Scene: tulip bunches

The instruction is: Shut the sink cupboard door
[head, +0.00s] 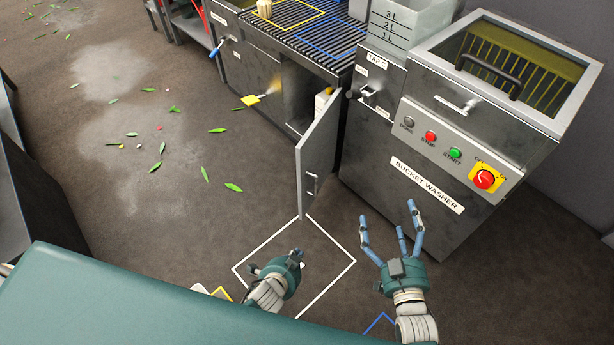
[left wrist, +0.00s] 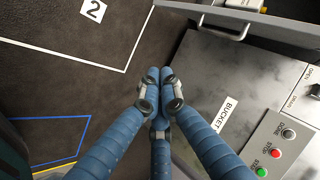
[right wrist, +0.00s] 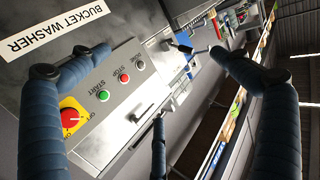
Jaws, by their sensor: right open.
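The sink cupboard door (head: 318,165) stands ajar, swung out from the unit beside the bucket washer. Its bar handle (head: 312,184) is on the face toward the washer. Behind it the cupboard opening (head: 298,95) shows a pale bottle inside. My left gripper (head: 298,255) is low in front of the door, apart from it, with its fingers drawn together and nothing seen between them. In the left wrist view a grey panel with a bar handle, probably this door (left wrist: 275,25), is at the top. My right gripper (head: 393,222) is open and empty in front of the bucket washer.
The bucket washer (head: 420,205), with red and green buttons and a red knob, stands right of the door. Floor in front is clear, with a white-outlined square (head: 345,283); leaves lie at the left.

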